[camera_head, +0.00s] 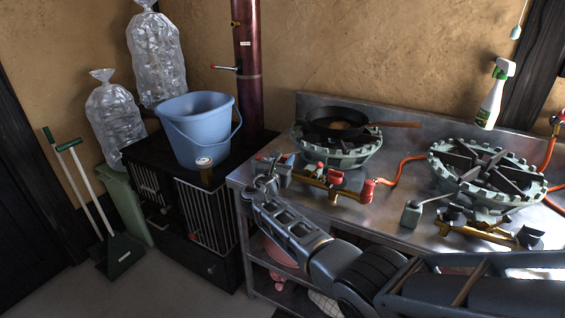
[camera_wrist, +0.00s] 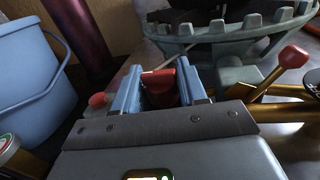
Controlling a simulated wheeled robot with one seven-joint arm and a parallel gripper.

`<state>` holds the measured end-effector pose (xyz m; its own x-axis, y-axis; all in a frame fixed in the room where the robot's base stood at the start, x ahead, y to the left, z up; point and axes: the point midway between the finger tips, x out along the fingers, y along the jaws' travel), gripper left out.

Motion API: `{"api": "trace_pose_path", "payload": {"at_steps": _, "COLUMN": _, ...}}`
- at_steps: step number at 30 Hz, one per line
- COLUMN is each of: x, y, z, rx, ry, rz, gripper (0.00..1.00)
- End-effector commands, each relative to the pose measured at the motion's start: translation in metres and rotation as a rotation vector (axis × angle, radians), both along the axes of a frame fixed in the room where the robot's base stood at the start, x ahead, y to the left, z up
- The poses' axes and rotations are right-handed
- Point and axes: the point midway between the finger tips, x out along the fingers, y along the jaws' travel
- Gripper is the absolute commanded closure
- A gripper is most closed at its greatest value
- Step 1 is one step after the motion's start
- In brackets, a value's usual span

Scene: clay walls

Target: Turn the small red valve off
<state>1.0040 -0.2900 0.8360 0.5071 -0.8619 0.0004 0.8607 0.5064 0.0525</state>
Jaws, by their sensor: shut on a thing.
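My gripper (camera_wrist: 160,88) has its two blue fingers closed on a small red valve (camera_wrist: 161,86), which shows between them in the wrist view. In the head view my gripper (camera_head: 273,170) is at the left end of the brass burner pipe, and its fingers mostly hide the held valve. A red-knobbed lever (camera_wrist: 292,56) stands on the brass pipe to the right of the fingers. A larger red cylindrical part (camera_head: 367,188) sits at the pipe's right end. The angle of the held valve is hard to tell.
A frying pan (camera_head: 338,123) sits on the left ring burner (camera_head: 345,158) just behind. A second burner (camera_head: 490,180) stands to the right on the steel counter (camera_head: 400,150). A blue bucket (camera_head: 195,135) stands on the black cabinet at left, close to my gripper.

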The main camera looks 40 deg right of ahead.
Motion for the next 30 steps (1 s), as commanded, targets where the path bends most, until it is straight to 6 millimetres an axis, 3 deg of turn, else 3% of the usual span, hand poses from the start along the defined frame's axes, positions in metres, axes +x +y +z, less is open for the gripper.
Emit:
{"api": "trace_pose_path", "payload": {"at_steps": 9, "x": -0.003, "y": -0.004, "z": -0.002, "rx": 0.003, "ry": 0.002, "rz": -0.012, "gripper": 0.89}}
{"api": "trace_pose_path", "payload": {"at_steps": 10, "x": -0.003, "y": -0.004, "z": -0.002, "rx": 0.003, "ry": 0.002, "rz": -0.012, "gripper": 0.57}}
{"api": "trace_pose_path", "payload": {"at_steps": 14, "x": -0.003, "y": -0.004, "z": -0.002, "rx": 0.002, "ry": 0.001, "rz": -0.01, "gripper": 0.45}}
{"api": "trace_pose_path", "payload": {"at_steps": 23, "x": -0.002, "y": 0.001, "z": -0.001, "rx": 0.001, "ry": 0.001, "rz": -0.004, "gripper": 0.44}}
{"api": "trace_pose_path", "payload": {"at_steps": 30, "x": -0.019, "y": 0.029, "z": -0.001, "rx": 0.002, "ry": 0.0, "rz": -0.003, "gripper": 0.44}}
